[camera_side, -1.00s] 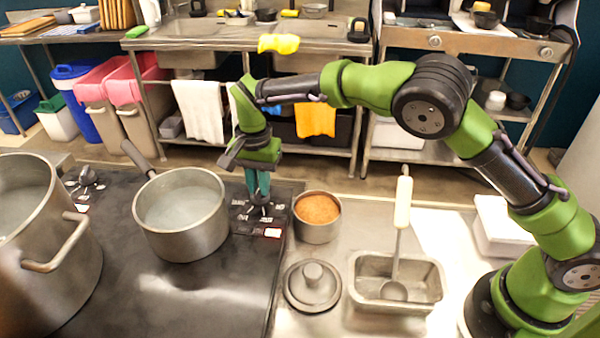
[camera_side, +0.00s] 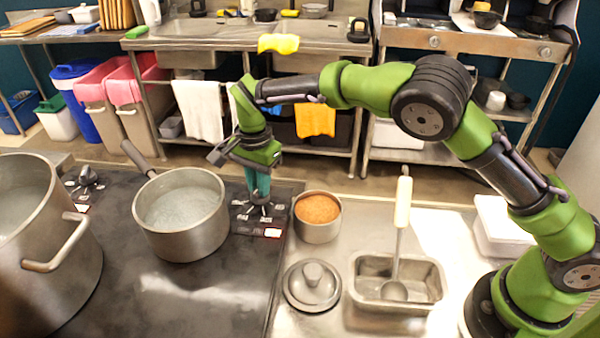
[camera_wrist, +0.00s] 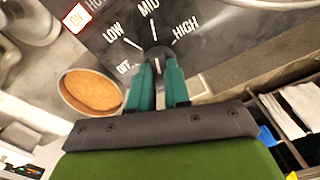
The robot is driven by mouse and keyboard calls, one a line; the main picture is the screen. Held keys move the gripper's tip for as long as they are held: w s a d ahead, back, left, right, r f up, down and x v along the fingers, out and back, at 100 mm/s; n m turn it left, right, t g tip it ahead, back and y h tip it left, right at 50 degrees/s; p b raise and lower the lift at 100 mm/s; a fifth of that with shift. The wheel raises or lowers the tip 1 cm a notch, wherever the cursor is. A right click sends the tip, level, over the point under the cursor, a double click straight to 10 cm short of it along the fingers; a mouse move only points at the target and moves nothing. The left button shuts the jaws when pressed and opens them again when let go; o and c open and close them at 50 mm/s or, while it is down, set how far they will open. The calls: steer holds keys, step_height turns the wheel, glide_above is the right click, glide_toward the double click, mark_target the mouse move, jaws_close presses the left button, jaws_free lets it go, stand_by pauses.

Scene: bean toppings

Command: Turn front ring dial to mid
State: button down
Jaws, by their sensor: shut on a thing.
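The front ring dial (camera_side: 260,210) is a dark knob on the black cooktop panel, right of the saucepan. In the wrist view the dial (camera_wrist: 157,52) has marks for OFF, LOW, MID and HIGH around it. My gripper (camera_side: 258,192) points down at the dial, its teal fingers shut on the knob; they also show in the wrist view (camera_wrist: 157,72). The saucepan (camera_side: 181,238) holds bubbling water.
A large pot (camera_side: 45,275) stands at the left. A tin of orange-brown beans (camera_side: 318,232) stands close right of the dial. A lid (camera_side: 312,290) and a metal tray (camera_side: 370,302) with a ladle (camera_side: 402,205) lie on the counter. Another dial (camera_side: 88,178) is at the back left.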

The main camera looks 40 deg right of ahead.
steer(key=c, duration=1.1)
jaws_free()
steer(key=shift+r, duration=0.1)
step_height(320, 180, up, 17)
steer(key=shift+f, duration=0.1)
steer(key=s+d+n+t+y, duration=0.1)
steer(key=s+d+n, duration=0.4)
steer(key=d, duration=0.4)
steer(key=shift+s+d+f+n+t+y, duration=0.15)
steer(key=shift+s+d+n+t, duration=1.05)
steer(key=shift+s, duration=2.35)
steer(key=shift+s+d+n+t+y, duration=0.3)
steer(key=shift+s+d+t, duration=0.55)
steer(key=shift+s+d, duration=1.85)
steer(key=shift+s+d+f+n+t+y, duration=0.1)
steer(key=shift+s+d+n+t, duration=0.7)
steer(key=shift+s, duration=3.6)
